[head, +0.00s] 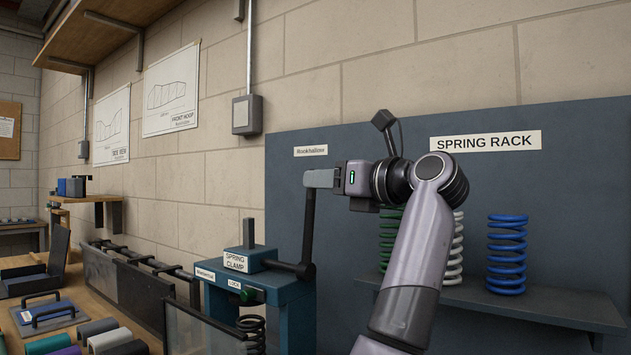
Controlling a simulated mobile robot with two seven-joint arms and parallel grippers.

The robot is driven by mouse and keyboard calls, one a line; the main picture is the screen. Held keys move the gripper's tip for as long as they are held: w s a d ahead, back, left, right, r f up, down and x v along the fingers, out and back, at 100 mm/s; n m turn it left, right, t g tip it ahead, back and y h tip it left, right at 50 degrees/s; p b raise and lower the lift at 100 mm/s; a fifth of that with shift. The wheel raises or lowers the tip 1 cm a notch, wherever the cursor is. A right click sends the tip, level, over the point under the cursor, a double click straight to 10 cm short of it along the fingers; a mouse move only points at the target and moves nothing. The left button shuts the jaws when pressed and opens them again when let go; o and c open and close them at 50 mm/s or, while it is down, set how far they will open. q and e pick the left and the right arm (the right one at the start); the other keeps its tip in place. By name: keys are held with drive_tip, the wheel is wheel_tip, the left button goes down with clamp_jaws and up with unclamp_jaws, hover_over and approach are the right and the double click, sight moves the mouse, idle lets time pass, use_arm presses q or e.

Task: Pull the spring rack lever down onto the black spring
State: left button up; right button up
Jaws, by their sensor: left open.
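The spring clamp (283,293) is a blue stand with a "SPRING CLAMP" label. Its black lever (307,232) stands nearly upright at the clamp's right side, with its pivot end low. The black spring (252,333) stands low at the clamp's front, partly behind a dark panel. My left gripper (318,179) is at the lever's upper end, with its pale fingers pointing left. It is open, and I cannot tell whether it touches the lever. Its fingers hide the lever's top. My right gripper is not in view.
A grey shelf (520,302) on the right holds a blue spring (507,255), a white spring (457,245) and a green spring (388,238), partly behind my arm. A dark blue board (580,170) backs it. A wooden bench (95,295) with tubes and dark panels runs left.

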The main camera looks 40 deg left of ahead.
sight(311, 194)
use_arm(q)
drive_tip(key=a, duration=0.4)
drive_tip(key=shift+w, duration=0.15)
clamp_jaws()
